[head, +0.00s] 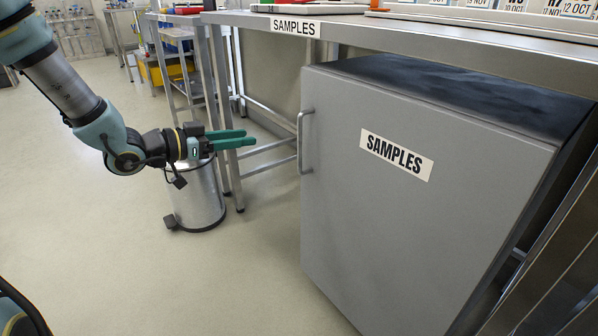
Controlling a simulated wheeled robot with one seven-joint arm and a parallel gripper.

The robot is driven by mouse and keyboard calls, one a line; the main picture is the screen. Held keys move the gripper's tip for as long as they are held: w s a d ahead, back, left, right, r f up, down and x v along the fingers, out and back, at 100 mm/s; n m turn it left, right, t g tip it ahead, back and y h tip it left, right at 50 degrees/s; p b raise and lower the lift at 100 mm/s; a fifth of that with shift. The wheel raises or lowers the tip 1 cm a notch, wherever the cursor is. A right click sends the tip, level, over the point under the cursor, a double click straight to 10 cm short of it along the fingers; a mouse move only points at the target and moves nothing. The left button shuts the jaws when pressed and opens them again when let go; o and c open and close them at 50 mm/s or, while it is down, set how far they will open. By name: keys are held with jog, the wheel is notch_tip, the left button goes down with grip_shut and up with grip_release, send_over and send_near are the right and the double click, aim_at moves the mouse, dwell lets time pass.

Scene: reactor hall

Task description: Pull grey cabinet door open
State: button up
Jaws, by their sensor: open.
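The grey cabinet (400,215) stands under the metal bench at the right in the head view. Its front door bears a white label reading SAMPLES (396,155) and looks shut. A vertical bar handle (301,142) is on the door's left edge. My gripper (248,139) has green fingers pointing right, towards the handle. It is open and empty, apart from the handle and to its left. The cabinet's right side and lower end are partly out of view.
A metal pedal bin (198,200) stands below and behind my gripper. The steel bench (420,30) with a SAMPLES label runs above the cabinet, and its legs stand behind the gripper. A trolley with a yellow bin (165,70) is further back. The floor in front is clear.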

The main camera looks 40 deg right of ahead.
jog(key=s+d+g+b, duration=0.1)
jog(key=s+d, duration=0.1)
jog(key=d, duration=0.2)
jog(key=s+d+f+m+g+h+b, duration=0.1)
jog(key=s+d+b, duration=0.1)
jog(key=d, duration=0.2)
jog(key=s+d+g+b, duration=0.1)
jog(key=s+d, duration=0.2)
jog(key=d, duration=0.1)
jog(key=shift+f+m+b, duration=0.2)
jog(key=shift+m+b, duration=0.1)
jog(key=shift+m, duration=0.1)
jog(key=shift+c, duration=0.4)
grip_shut()
dwell(0.6)
